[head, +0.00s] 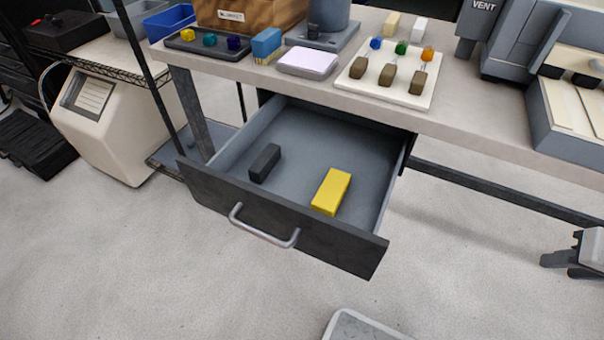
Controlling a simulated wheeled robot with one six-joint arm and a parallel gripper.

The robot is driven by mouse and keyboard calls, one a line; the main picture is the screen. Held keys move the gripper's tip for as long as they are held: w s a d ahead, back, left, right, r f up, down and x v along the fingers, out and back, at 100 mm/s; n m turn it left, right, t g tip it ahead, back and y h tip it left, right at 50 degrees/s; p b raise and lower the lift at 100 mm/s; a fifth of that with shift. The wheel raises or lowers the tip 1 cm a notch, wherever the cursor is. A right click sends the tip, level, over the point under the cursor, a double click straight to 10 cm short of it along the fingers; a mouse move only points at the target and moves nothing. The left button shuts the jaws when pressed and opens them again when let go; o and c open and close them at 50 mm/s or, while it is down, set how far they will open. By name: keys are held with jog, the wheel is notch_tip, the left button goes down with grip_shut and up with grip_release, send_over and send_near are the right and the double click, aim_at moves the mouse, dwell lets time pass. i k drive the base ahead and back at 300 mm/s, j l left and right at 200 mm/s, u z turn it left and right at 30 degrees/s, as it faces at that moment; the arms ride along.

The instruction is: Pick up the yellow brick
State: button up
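The yellow brick (332,191) lies flat in the open drawer (312,139), right of its middle and near the front wall. Its top and front end are in plain view, and nothing covers it. My gripper (560,267) shows at the right edge of the head view, partly cut off by the frame. It is well to the right of the drawer and far from the brick. Its two dark fingers look apart, with nothing seen between them.
A black block (265,163) lies in the drawer, left of the yellow brick. The drawer front has a metal handle (263,228). The workbench (465,128) overhangs the drawer's back and carries a peg board (348,84), trays and machines. Open floor (460,270) lies between drawer and gripper.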

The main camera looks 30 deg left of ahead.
aim_at(327, 200)
jog(key=z, duration=0.4)
jog(key=k+j+z, duration=0.1)
jog(key=z, duration=0.7)
jog(key=k+z, duration=0.1)
jog(key=z, duration=0.3)
jog(key=k+z, duration=0.1)
jog(key=z, duration=0.3)
jog(key=k+l+u, duration=0.1)
jog(key=u, duration=0.8)
jog(key=k+u, duration=0.1)
jog(key=u, duration=0.75)
jog(key=k+u, duration=0.1)
jog(key=u, duration=0.8)
jog(key=j+u, duration=0.1)
jog(key=u, duration=0.3)
jog(key=z, duration=0.4)
